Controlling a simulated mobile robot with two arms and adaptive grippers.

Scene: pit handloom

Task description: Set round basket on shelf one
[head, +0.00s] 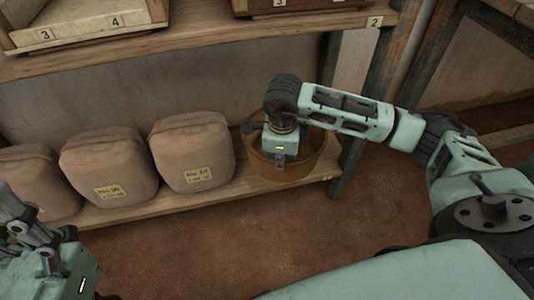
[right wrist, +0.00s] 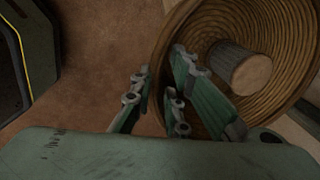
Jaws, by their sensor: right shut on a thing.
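The round brown basket (head: 308,166) is at the right end of the lower shelf (head: 226,196), right of the sacks. Whether its base touches the board cannot be told. My right gripper (head: 280,160) reaches down over it and is shut on its near wall. In the right wrist view the coiled basket (right wrist: 285,25) shows its inside, with the fingers (right wrist: 165,100) around its rim. A pale cylinder (right wrist: 238,68) lies inside. My left gripper (head: 35,235) is at the lower left, partly cut off; its jaws are unclear.
Several brown sacks (head: 195,152) with tags fill the lower shelf left of the basket. The upper shelf (head: 215,45), labelled 2, overhangs with wooden trays (head: 85,25) on it. A post (head: 352,150) stands just right of the basket. The floor (head: 215,250) in front is bare.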

